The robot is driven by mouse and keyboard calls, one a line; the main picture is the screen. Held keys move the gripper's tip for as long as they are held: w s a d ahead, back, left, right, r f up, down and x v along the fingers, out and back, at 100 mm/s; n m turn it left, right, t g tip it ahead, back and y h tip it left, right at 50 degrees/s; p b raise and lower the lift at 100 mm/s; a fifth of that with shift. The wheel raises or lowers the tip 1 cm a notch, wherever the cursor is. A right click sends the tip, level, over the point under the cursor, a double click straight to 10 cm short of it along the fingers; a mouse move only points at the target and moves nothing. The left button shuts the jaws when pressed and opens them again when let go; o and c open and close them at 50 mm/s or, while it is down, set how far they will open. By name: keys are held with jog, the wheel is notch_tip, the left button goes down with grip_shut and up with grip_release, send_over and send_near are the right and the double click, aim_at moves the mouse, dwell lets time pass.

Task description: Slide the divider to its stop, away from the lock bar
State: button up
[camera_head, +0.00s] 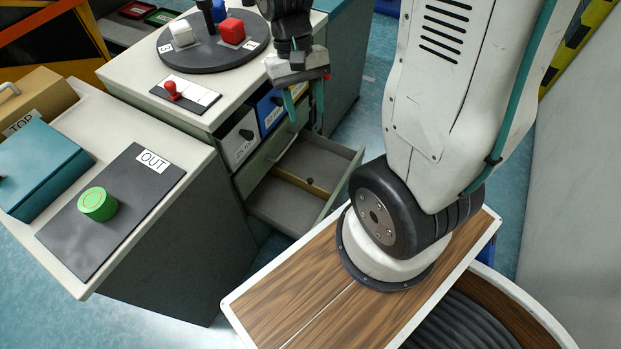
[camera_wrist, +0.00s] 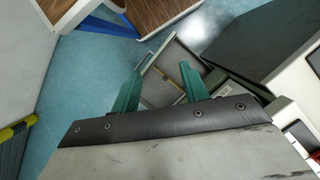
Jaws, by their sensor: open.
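The open drawer (camera_head: 275,205) sticks out of the white cabinet. The divider (camera_head: 302,188) is a thin tan strip standing across it, with grey floor on both sides. A small dark knob (camera_head: 310,181) shows near the divider's middle. My gripper (camera_head: 305,104) hangs above the drawer, its teal fingers apart with nothing between them. In the wrist view the open fingers (camera_wrist: 160,86) point towards the drawer (camera_wrist: 182,57), and the divider (camera_wrist: 157,73) shows between and beyond them. I cannot make out the lock bar for certain.
Labelled drawer fronts (camera_head: 239,139) stand above the open drawer. A round dark turntable (camera_head: 212,55) carries a white block and a red block (camera_head: 231,31) on the cabinet top. A left counter holds a green cylinder (camera_head: 98,204) on a black OUT mat (camera_head: 125,229). My arm's base stands right of the drawer.

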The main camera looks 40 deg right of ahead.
jog(key=w+d+f+m, duration=0.2)
jog(key=f, duration=0.6)
jog(key=w+d+f+m, duration=0.2)
jog(key=f, duration=0.5)
jog(key=m+t, duration=0.4)
jog(key=m, duration=0.5)
send_over(310, 179)
jog(key=shift+h, duration=0.3)
notch_tip(310, 179, down, 26)
jog(key=shift+s+r, duration=0.1)
jog(key=shift+r, duration=0.1)
notch_tip(310, 179, down, 7)
jog(key=shift+f, duration=0.2)
